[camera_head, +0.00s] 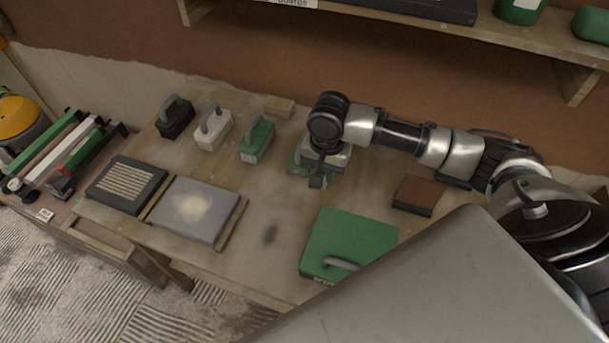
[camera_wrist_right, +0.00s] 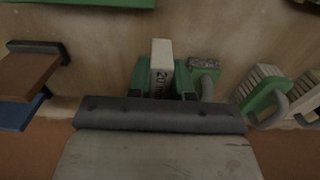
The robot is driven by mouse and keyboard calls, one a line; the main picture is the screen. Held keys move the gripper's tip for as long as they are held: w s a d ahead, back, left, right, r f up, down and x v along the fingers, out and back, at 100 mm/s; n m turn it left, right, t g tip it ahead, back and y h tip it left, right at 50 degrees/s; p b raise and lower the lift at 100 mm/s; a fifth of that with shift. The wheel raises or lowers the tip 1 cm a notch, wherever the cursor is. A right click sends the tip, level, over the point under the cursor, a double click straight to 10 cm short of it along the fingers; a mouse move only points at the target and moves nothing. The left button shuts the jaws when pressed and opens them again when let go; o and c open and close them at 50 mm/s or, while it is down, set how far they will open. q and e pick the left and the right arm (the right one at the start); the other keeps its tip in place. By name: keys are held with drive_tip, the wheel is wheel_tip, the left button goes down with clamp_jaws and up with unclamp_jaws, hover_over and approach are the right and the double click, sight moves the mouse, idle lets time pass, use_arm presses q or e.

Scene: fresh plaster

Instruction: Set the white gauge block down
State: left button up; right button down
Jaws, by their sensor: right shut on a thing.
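The white gauge block (camera_wrist_right: 161,60), marked "20", is upright in the right wrist view between the green fingers of my right gripper (camera_wrist_right: 161,88). The gripper is shut on it. In the head view my right gripper (camera_head: 318,178) hangs over the back middle of the wooden table (camera_head: 270,205), and the block cannot be made out there. I cannot tell whether the block touches the table. My left gripper is not in view.
A green handled block (camera_head: 297,162) is close beside the gripper; green (camera_head: 257,145), white (camera_head: 212,133) and black (camera_head: 174,120) ones stand further left. A brown block (camera_head: 418,193) lies right, a large green handled plate (camera_head: 345,240) in front. The table's middle is clear.

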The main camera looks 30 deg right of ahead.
drive_tip(key=w+a+f, duration=0.1)
drive_tip(key=w, duration=0.1)
drive_tip(key=w+a+f, duration=0.2)
drive_tip(key=shift+w+a+f, duration=0.3)
drive_tip(key=shift+f, duration=1.95)
drive_tip(key=shift+f+p, duration=0.1)
drive_tip(key=shift+p, duration=0.2)
drive_tip(key=c, duration=1)
unclamp_jaws()
